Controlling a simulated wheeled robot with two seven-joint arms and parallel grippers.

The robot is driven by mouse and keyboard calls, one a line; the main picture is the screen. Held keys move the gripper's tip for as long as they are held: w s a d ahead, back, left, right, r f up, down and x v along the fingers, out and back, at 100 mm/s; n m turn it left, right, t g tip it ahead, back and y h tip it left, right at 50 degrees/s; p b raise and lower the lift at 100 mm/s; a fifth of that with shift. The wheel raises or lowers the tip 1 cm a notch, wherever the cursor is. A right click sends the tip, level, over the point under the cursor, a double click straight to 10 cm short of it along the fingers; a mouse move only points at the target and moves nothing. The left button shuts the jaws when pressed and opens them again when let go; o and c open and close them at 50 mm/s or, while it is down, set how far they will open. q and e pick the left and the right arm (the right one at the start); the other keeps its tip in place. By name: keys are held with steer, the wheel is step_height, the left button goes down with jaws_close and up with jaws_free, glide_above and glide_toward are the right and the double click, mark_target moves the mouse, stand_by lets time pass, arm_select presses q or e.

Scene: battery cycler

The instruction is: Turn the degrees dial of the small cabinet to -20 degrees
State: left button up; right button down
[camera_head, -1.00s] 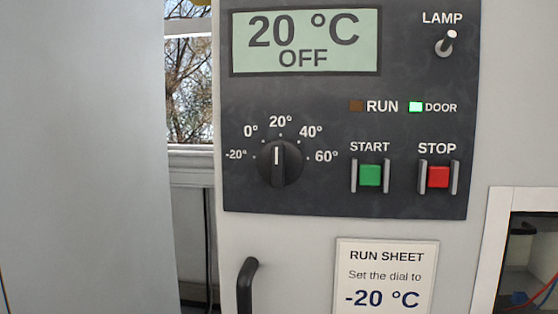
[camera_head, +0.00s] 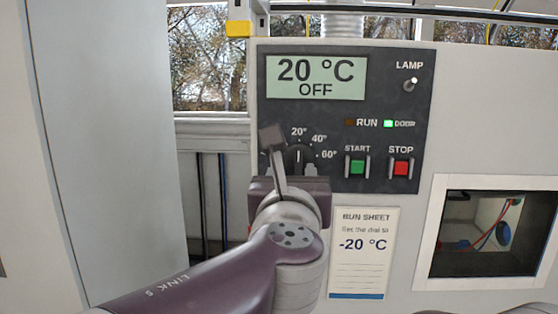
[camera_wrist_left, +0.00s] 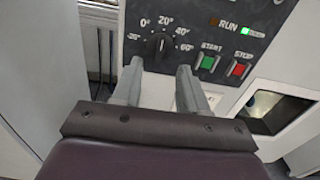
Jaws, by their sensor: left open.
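The degrees dial (camera_head: 299,157) is a round black knob with a white pointer line on the dark panel (camera_head: 385,115) of the small cabinet. It also shows in the left wrist view (camera_wrist_left: 159,46), its pointer up towards 20°. The display (camera_head: 316,78) reads 20 °C, OFF. My left gripper (camera_head: 291,158) is open in front of the dial and hides its left side and the 0° and -20° marks in the head view. In the left wrist view its two fingers (camera_wrist_left: 160,68) are apart, tips just below the dial, with nothing between them. My right gripper is out of view.
Right of the dial are the green START button (camera_head: 357,167) and red STOP button (camera_head: 401,167), with guards. The lamp switch (camera_head: 409,85) is above. The run sheet (camera_head: 363,252) below reads -20 °C. An open recess (camera_head: 488,236) with wires is at right.

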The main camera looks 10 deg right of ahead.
arm_select(q)
steer(key=p, duration=0.1)
glide_toward(299, 152)
steer(key=p+x, duration=0.1)
steer(key=x, duration=0.1)
steer(key=p+x, duration=0.1)
steer(key=x, duration=0.1)
steer(key=p+x, duration=0.2)
steer(key=shift+w+a+r, duration=0.1)
steer(key=shift+w+r, duration=0.05)
steer(key=shift+r, duration=0.25)
steer(key=shift+f+x, duration=0.25)
steer(key=shift+x, duration=0.8)
steer(key=shift+w+d+f, duration=0.15)
steer(key=shift+w+d, duration=0.1)
steer(key=shift+w, duration=0.05)
steer(key=shift+s, duration=0.15)
steer(key=shift+s+a, duration=0.15)
steer(key=shift+c, duration=1.2)
jaws_close()
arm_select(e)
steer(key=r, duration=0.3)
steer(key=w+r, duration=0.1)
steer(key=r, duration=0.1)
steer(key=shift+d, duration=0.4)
